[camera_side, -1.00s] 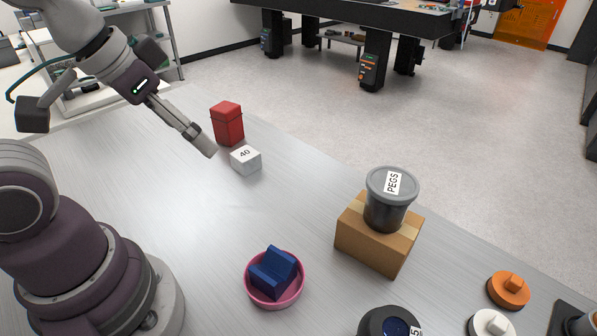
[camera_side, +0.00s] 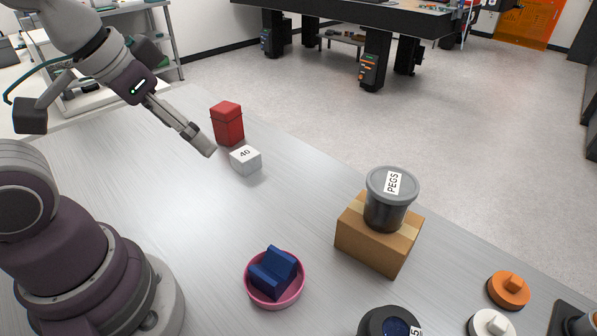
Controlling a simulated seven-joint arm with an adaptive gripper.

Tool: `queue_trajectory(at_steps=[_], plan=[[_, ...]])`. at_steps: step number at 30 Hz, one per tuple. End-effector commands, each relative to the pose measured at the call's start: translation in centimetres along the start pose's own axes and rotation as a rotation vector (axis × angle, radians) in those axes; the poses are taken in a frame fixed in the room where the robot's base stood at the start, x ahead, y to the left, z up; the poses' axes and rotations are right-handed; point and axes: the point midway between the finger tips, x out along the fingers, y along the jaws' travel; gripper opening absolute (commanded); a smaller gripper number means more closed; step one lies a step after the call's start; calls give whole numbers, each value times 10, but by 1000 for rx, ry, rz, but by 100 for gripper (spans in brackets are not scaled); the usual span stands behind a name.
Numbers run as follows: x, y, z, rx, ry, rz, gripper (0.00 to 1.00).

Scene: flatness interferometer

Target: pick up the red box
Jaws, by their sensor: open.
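The red box (camera_side: 228,125) stands upright near the far edge of the table, with a lid line near its top. A white block marked 40 (camera_side: 245,160) sits close in front of it, to the right. My gripper (camera_side: 207,150) points down and to the right, with its fingertips left of the red box and the white block. It is open, and nothing shows between its fingers. From this side the fingers overlap each other, and I cannot tell their height above the table.
A cardboard box (camera_side: 366,242) carries a grey tub labelled PEGS (camera_side: 385,215). A pink bowl (camera_side: 250,292) holds a blue block (camera_side: 274,271). Orange (camera_side: 509,291) and white (camera_side: 490,324) knobbed discs and a dark round item (camera_side: 378,322) lie at front right. The table centre is clear.

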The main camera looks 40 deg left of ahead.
Motion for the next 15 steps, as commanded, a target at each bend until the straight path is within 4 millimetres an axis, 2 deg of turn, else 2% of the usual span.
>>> queue_trajectory(at_steps=[3, 11, 14, 15], plan=[[0, 0, 0, 0, 0, 0, 95], [0, 0, 0, 0, 0, 0, 95], [1, -5, -9, -8, -8, -20, 95], [3, -11, -18, -14, -16, -38, 95]])
